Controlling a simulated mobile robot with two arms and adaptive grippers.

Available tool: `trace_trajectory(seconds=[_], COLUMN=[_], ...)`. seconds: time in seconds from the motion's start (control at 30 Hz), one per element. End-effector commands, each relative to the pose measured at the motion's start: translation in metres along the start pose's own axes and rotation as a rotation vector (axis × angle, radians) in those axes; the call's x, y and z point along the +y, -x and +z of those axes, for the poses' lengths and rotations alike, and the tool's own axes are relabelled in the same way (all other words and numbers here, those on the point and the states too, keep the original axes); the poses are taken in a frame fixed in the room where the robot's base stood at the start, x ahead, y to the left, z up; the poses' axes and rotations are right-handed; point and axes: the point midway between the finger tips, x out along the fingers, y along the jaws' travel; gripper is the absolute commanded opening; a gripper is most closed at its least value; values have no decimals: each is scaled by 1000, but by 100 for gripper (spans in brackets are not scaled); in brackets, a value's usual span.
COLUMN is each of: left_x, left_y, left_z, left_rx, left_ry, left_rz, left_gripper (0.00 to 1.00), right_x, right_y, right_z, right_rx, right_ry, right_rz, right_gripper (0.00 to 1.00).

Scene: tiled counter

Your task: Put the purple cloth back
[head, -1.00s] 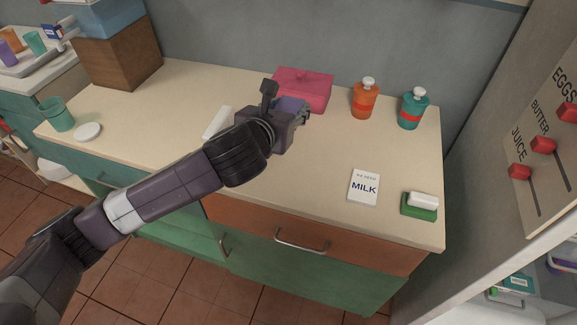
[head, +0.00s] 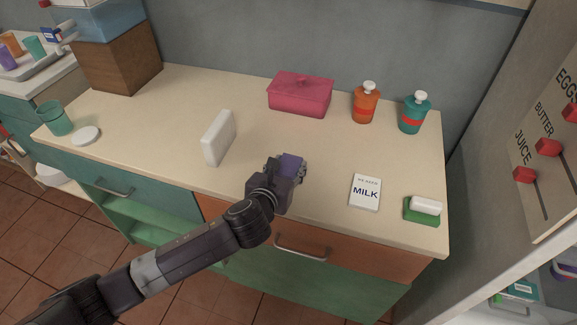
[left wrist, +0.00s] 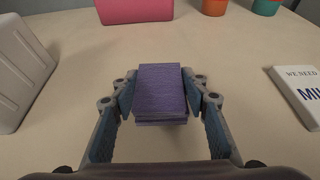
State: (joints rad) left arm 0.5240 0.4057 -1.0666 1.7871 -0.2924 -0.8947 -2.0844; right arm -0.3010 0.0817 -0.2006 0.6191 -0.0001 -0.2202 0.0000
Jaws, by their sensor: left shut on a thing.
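The purple cloth (left wrist: 161,92) is a folded stack held between the two fingers of my left gripper (left wrist: 161,100) in the left wrist view. In the head view my left gripper (head: 285,172) is over the front middle of the counter, with the cloth (head: 292,161) showing at its tip. The gripper is shut on the cloth. I cannot tell whether the cloth touches the counter. My right gripper is in neither view.
A white upright block (head: 218,138) stands to the left, a pink lidded box (head: 300,94) behind. Orange (head: 366,104) and teal (head: 412,114) pump bottles stand back right. A MILK card (head: 365,193) and a green sponge holder (head: 421,214) lie front right. An orange drawer (head: 345,257) is shut below.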

Motion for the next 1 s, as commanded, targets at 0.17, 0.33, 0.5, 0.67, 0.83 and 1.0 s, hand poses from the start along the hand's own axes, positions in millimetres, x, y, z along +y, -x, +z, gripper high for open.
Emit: trace_trajectory(seconds=[0.17,0.33,0.5,0.67,0.83,1.0], left_x=[0,0,0,0,0,0], left_y=[0,-2,-2,-2,-1,12], left_z=[1,-2,-3,-3,-1,1], left_rx=[-3,-2,-2,-2,-3,-2], left_ry=[0,0,0,0,0,0], left_rz=[-1,0,1,0,0,-1], left_gripper=[22,22,56,59,59,59], right_x=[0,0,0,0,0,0], right_y=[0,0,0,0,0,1], right_z=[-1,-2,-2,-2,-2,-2], right_rx=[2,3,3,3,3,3], right_ry=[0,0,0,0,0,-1], right_rz=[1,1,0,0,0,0], right_gripper=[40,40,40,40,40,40])
